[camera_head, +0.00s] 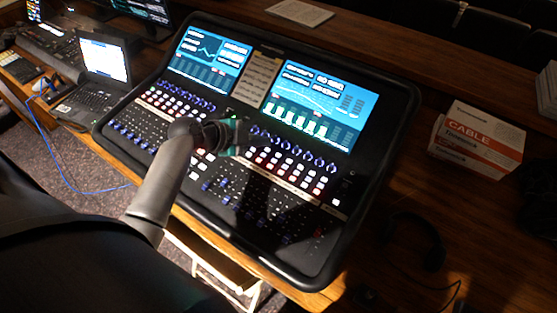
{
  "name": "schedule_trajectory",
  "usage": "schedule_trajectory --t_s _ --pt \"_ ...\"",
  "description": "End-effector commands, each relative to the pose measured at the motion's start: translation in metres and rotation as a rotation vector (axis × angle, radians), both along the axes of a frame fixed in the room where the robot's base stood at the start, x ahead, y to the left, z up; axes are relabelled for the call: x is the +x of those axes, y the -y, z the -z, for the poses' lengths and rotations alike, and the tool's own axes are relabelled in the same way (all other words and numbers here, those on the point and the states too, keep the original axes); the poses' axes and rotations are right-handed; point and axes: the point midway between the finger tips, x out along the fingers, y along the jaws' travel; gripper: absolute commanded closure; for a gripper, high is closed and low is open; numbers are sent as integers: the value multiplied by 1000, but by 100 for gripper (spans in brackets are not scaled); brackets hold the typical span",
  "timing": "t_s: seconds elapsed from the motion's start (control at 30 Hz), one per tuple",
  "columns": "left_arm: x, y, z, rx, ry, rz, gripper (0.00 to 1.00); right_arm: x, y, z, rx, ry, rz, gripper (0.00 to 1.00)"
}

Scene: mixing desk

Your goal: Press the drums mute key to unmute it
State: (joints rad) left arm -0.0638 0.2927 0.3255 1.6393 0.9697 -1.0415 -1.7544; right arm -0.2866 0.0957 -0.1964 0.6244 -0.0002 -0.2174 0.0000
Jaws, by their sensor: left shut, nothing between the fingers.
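The mixing desk (372,176) lies across the middle of the view, with two lit screens at its top and rows of small lit keys below. My left gripper (237,137) is over the middle of the desk, just below the strip between the screens. It is shut and holds nothing. My wrist and gripper cover some keys there. The key labels are too small to read, so I cannot tell which one is the drums mute key. I cannot tell whether the fingertips touch the desk. My right gripper is not in view.
An open laptop (103,62) stands left of the desk, with a blue cable (62,163) hanging near it. A white and orange cable box (478,138) stands on the wooden table (410,65) at right. Dark headphones (425,245) lie at lower right. A paper stack (299,12) lies behind.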

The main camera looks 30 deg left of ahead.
Motion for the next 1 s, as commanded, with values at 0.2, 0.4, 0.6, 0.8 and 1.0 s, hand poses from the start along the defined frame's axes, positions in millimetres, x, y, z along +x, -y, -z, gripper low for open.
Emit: schedule_trajectory --t_s 0.2,0.4,0.6,0.8,1.0 --pt "0 0 0 0 0 0 100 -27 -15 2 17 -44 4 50" --pt "1 1 6 -1 0 1 100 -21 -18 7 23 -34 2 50" --pt "2 1 26 -3 -1 -1 100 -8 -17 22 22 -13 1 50" --pt "5 1 54 -3 -1 -1 100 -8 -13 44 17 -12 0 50" --pt "7 1 77 1 -1 1 100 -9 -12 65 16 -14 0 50"
